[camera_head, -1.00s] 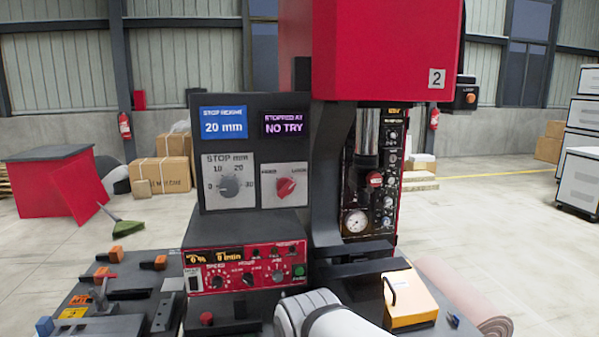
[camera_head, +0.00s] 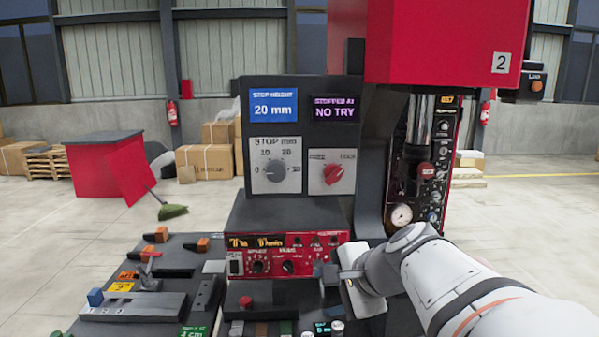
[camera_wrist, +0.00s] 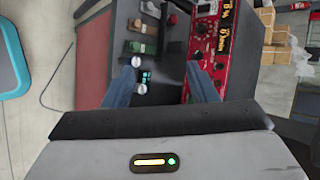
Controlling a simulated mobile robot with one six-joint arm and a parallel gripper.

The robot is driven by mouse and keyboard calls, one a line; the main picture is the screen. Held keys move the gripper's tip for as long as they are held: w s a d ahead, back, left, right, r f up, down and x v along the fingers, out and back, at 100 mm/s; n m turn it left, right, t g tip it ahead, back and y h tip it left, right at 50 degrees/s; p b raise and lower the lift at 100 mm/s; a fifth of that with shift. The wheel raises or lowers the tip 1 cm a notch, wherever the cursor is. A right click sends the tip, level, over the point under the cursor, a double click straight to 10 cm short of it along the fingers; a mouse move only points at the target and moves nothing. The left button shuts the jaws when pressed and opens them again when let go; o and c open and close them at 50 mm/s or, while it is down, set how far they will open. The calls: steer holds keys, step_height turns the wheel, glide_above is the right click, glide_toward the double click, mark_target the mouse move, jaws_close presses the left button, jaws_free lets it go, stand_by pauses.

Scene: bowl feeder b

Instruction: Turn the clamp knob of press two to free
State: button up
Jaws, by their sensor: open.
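The clamp knob (camera_head: 333,174) is a red knob on a pale plate on press two's dark upright panel, right of the grey stop knob (camera_head: 276,172). Its pointer appears to lean to the upper right, toward the right-hand label; the small lettering is blurred. Press two (camera_head: 440,40) has a red head marked 2. My gripper (camera_wrist: 161,85) is open and empty, with two blue-grey fingers in the wrist view. In the head view it is low in front of the press, below and right of the clamp knob and apart from it. The clamp knob is not visible in the wrist view.
A red control console (camera_head: 285,255) juts out below the panel; it also shows in the wrist view (camera_wrist: 205,50). A dark bench (camera_head: 150,290) with blocks and fixtures lies at left. A gauge (camera_head: 401,214) sits on the press column. Space before the panel is clear.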

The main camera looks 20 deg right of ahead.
steer(key=w+d+r+m+t+h, duration=0.1)
steer(key=w+d+r+m+t, duration=0.35)
steer(key=d+r+m, duration=0.35)
steer(key=m+t+h+b, duration=0.1)
steer(key=m+t+h, duration=0.5)
steer(key=m, duration=0.6)
glide_toward(428, 172)
steer(key=w+r+g, duration=0.1)
steer(key=w, duration=0.4)
steer(key=w+d+p, duration=0.1)
steer(key=w, duration=0.3)
steer(key=shift+w+d, duration=0.1)
steer(key=shift+d, duration=0.15)
steer(key=c, duration=0.9)
steer(key=shift+a+f, duration=0.1)
steer(key=shift+c, duration=0.4)
